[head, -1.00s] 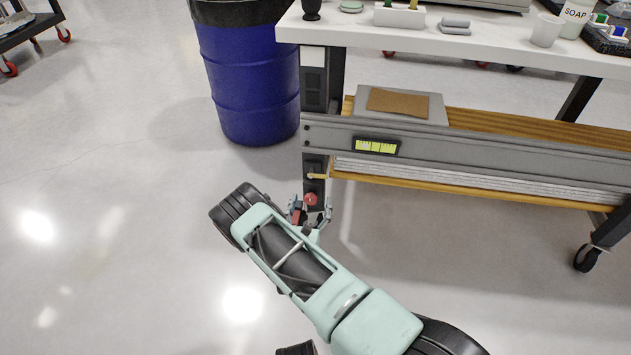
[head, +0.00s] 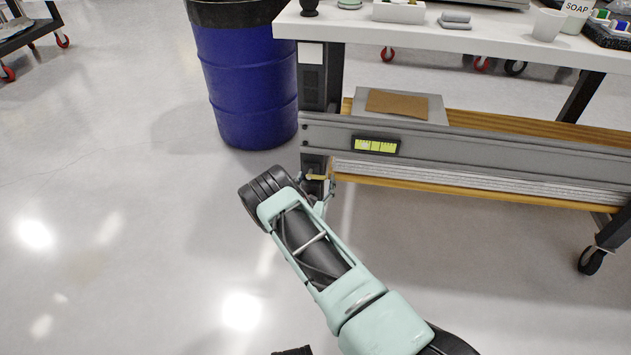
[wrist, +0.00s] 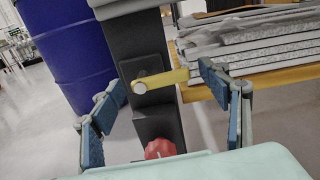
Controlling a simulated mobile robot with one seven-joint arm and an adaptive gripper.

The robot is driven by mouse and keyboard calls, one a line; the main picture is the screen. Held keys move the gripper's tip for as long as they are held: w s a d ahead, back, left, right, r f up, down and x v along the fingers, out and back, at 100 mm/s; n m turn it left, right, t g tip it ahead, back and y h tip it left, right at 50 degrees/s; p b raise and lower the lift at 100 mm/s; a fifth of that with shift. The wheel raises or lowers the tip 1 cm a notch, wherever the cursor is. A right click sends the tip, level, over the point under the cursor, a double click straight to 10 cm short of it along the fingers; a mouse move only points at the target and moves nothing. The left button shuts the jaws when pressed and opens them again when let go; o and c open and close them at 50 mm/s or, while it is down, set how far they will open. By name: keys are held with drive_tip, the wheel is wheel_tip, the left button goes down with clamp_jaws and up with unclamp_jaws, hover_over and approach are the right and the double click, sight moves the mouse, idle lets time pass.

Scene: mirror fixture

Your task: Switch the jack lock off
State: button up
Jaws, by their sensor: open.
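The jack lock is a yellow lever (wrist: 165,80) on a round grey pivot, fixed to a dark plate on the bench leg (wrist: 128,40). In the wrist view it points right and slightly up, close to horizontal. It also shows as a small yellow bar in the head view (head: 317,177). My gripper (wrist: 159,79) is open with its blue-padded fingers on either side of the lever. The lever's free end is close to the right finger; I cannot tell whether they touch. In the head view my gripper (head: 316,189) is in front of the leg, partly hidden by my arm.
A red knob (wrist: 160,149) is on the leg below the lever. A blue barrel (head: 247,85) stands left of the bench. The bench's lower shelf (head: 480,195) extends right of the leg. Open floor (head: 120,220) lies to the left.

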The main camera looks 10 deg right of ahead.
drive_tip(key=c, duration=1.2)
drive_tip(key=shift+m, duration=0.4)
drive_tip(key=o, duration=1.2)
drive_tip(key=v, duration=1.2)
